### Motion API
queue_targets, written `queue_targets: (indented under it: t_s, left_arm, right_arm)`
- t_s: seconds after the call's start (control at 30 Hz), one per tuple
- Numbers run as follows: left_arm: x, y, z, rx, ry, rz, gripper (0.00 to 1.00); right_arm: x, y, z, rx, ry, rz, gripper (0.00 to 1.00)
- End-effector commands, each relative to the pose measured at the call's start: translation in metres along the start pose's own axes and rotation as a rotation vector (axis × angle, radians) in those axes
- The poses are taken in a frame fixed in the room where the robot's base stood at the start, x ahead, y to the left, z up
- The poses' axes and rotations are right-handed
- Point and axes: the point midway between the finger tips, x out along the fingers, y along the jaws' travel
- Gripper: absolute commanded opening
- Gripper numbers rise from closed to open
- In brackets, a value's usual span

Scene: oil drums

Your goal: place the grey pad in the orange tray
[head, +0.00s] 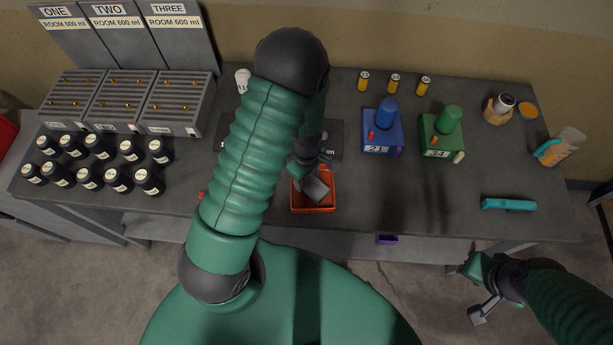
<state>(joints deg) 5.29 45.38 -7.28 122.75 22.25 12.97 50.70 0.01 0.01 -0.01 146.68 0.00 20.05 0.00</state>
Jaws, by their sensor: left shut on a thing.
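The orange tray (314,210) is a small open box near the front edge of the dark table, at the middle of the head view. My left gripper (309,172) points down at the tray, shut on the grey pad (317,188). The pad is tilted and shows within the tray's outline; I cannot tell whether it touches the tray floor. My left arm hides part of the table behind it. My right gripper (468,291) is at the lower right, off the table's front edge, with its fingers apart and nothing between them.
Several black bottles (101,163) and grey racks (129,102) fill the table's left. The table is clear just right of the tray.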

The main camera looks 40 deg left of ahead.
Motion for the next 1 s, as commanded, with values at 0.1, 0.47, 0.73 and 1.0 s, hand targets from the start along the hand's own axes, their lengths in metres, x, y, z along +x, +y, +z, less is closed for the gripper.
queue_targets:
  t_s: [0.1,0.47,0.73,1.0]
  left_arm:
    - [0.006,0.000,-0.001,-0.001,0.000,0.001,0.00]
    - [0.008,0.000,0.000,-0.001,0.000,0.002,0.58]
    - [0.005,0.000,0.000,-0.001,0.000,0.002,0.58]
    - [-0.045,0.002,0.000,0.003,0.002,0.009,0.58]
  right_arm:
    - [-0.002,0.000,-0.001,0.000,0.000,0.000,0.29]
    - [0.000,0.000,0.000,0.000,0.000,0.000,0.29]
    - [-0.002,0.000,-0.001,0.000,0.000,0.000,0.29]
    - [0.004,0.000,0.001,0.000,0.000,0.000,0.29]
